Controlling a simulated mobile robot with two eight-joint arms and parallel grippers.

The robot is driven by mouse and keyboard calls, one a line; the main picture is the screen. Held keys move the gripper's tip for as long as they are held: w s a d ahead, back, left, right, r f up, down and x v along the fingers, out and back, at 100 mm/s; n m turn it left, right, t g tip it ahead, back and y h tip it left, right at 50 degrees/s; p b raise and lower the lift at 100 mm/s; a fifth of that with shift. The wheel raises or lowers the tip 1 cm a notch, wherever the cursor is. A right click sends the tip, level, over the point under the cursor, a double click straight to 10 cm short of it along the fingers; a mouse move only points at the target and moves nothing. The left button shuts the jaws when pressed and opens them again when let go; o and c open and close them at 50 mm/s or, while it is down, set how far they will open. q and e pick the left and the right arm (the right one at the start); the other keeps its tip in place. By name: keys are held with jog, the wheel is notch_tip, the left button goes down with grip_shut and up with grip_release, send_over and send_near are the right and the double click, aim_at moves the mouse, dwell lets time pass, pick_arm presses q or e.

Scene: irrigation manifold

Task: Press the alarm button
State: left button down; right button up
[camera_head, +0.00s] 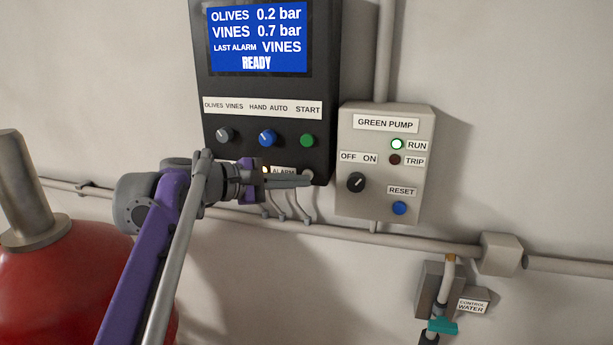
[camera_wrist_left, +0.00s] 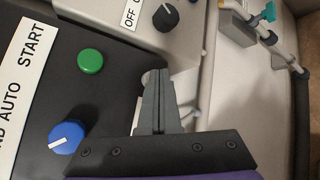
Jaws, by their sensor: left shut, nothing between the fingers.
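The black control box (camera_head: 325,90) hangs on the wall with a blue screen reading READY. Its ALARM label (camera_head: 284,170) sits low on the front, with a small lit yellowish lamp (camera_head: 265,169) at its left. A pale round button (camera_head: 308,174) is at the label's right; in the left wrist view its pale edge (camera_wrist_left: 147,77) shows beside the fingertips, the rest hidden. My left gripper (camera_head: 307,181) is shut and empty, its fingertips at the button. I cannot tell whether they touch it. In the left wrist view the closed fingers (camera_wrist_left: 160,74) point toward the box's edge.
A green START button (camera_head: 307,140) and a blue selector knob (camera_head: 267,138) sit just above my gripper. The grey GREEN PUMP box (camera_head: 428,150) is close to the right. Pipes (camera_head: 345,234) run below. A red tank (camera_head: 60,285) stands at lower left.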

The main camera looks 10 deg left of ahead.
pick_arm(q)
jog(key=shift+w, duration=0.2)
jog(key=shift+s, duration=0.1)
dwell(0.4)
jog(key=shift+s, duration=0.85)
jog(key=s, duration=0.5)
jog(key=shift+a, duration=0.1)
dwell(0.4)
